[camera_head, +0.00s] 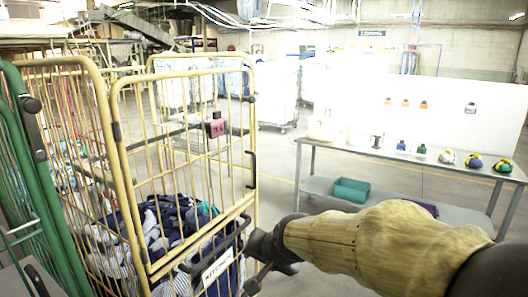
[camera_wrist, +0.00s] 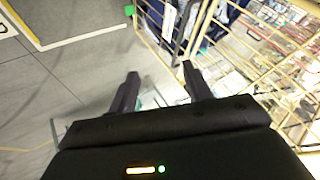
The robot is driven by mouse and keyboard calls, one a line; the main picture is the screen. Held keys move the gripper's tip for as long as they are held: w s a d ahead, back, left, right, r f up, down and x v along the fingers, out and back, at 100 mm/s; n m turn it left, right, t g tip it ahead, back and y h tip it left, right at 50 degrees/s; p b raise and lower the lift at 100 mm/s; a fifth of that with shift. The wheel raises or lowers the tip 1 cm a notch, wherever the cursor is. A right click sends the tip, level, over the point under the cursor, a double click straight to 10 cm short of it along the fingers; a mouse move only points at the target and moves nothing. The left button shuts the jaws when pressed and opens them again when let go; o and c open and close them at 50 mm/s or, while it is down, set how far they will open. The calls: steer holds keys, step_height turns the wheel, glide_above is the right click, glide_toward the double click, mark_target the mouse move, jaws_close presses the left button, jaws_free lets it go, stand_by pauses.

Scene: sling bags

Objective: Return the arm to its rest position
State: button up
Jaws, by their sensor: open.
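My gripper (camera_head: 256,268) is at the front right corner of a yellow wire cage trolley (camera_head: 150,268) in the head view. My arm, in a tan sleeve, reaches in from the lower right. In the wrist view the two dark fingers of my gripper (camera_wrist: 160,80) stand apart with nothing between them but floor and some bars farther off. The yellow bars (camera_wrist: 158,48) pass beyond the fingers. I cannot tell whether my gripper touches the trolley.
The trolley holds dark and striped cloth (camera_head: 165,225). A green cage (camera_head: 40,215) stands at the left. A grey table (camera_head: 350,150) with bottles and several small bags stands at the right, with a teal bin (camera_head: 351,190) on its lower shelf. Floor between trolley and table is clear.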

steer(key=s+d+f+n+g+h+p, duration=0.1)
steer(key=s+d+f+n+g+h, duration=0.2)
steer(key=s+d+f, duration=0.9)
steer(key=s+d+g, duration=0.1)
steer(key=d, duration=0.2)
steer(key=shift+s+d+n+g+h, duration=0.3)
steer(key=shift+d, duration=0.05)
steer(key=shift+f, duration=0.1)
steer(key=shift+c, duration=1.3)
steer(key=shift+w+a, duration=0.1)
steer(key=shift+w, duration=0.05)
steer(key=shift+c, duration=0.2)
